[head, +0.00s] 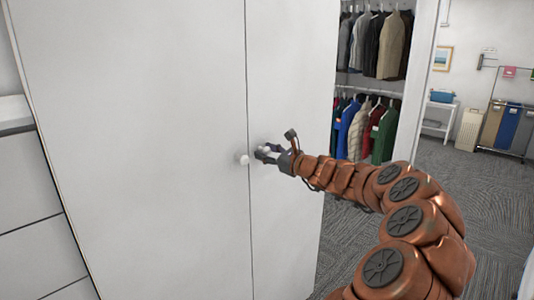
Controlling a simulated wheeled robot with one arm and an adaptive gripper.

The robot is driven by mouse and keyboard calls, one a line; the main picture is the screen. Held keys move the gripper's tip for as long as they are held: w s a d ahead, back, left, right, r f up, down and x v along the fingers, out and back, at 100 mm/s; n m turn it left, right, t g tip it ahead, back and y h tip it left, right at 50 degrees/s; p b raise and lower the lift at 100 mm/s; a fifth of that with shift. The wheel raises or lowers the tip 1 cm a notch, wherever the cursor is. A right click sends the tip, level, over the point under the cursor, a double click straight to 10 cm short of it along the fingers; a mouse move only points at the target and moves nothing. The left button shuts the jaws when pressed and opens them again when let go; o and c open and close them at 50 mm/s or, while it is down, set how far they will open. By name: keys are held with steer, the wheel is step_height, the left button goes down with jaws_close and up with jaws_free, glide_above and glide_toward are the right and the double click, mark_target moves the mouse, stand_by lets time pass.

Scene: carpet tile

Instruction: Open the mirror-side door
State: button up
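A tall white cabinet fills the left and middle of the head view, with a wide left door (150,130) and a narrower right door (288,90). A thin vertical seam runs between them, and both look closed. A round white knob (242,159) sits on the left door beside the seam. My gripper (262,153) is at the right door, just right of the seam and that knob. Its fingers cover the spot where a second knob could be, and I cannot tell whether they are open or shut on something. No mirror is visible.
Clothes hang on two rails (372,94) in an open closet to the right. Beyond the opening are a small white shelf (438,118), a hamper (468,130) and a laundry sorter (510,128). Grey carpet (445,175) is clear at the right. White drawers (35,215) stand at the left.

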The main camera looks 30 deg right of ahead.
jaws_close()
steer(key=shift+s, duration=0.15)
